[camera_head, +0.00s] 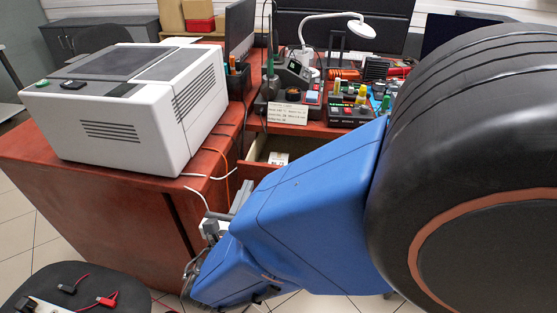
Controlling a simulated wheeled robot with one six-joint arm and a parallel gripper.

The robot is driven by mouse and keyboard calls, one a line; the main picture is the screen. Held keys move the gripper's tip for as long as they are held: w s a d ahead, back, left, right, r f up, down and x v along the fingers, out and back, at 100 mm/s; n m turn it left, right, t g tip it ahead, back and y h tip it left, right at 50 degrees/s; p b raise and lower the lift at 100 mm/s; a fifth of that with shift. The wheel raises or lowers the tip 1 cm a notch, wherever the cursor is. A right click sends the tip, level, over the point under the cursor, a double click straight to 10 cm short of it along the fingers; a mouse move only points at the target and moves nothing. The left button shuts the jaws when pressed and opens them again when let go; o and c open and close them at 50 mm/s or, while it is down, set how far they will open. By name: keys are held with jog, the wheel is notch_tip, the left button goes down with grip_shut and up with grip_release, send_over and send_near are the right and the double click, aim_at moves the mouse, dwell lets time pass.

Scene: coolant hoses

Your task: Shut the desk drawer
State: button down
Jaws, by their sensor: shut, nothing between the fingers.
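The desk drawer (255,173) is pulled out from under the red-brown desk (140,200), in the middle of the view. Its pale inside shows, with a small white item (278,158) in it. My blue arm crosses in front and hides the right part of the drawer. My gripper (240,197), grey and small in the picture, is shut and empty, just below and in front of the drawer's left front. I cannot tell whether it touches the drawer.
A big white and grey machine (130,105) stands on the left part of the desk. A dark stool (75,290) with red leads is at the lower left. Electronics crowd the desk behind.

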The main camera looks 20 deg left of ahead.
aim_at(255, 169)
jog(key=shift+x, duration=2.5)
jog(key=shift+w, duration=0.1)
jog(key=x, duration=2.7)
jog(key=shift+d+r, duration=0.2)
jog(key=shift+w+r, duration=0.1)
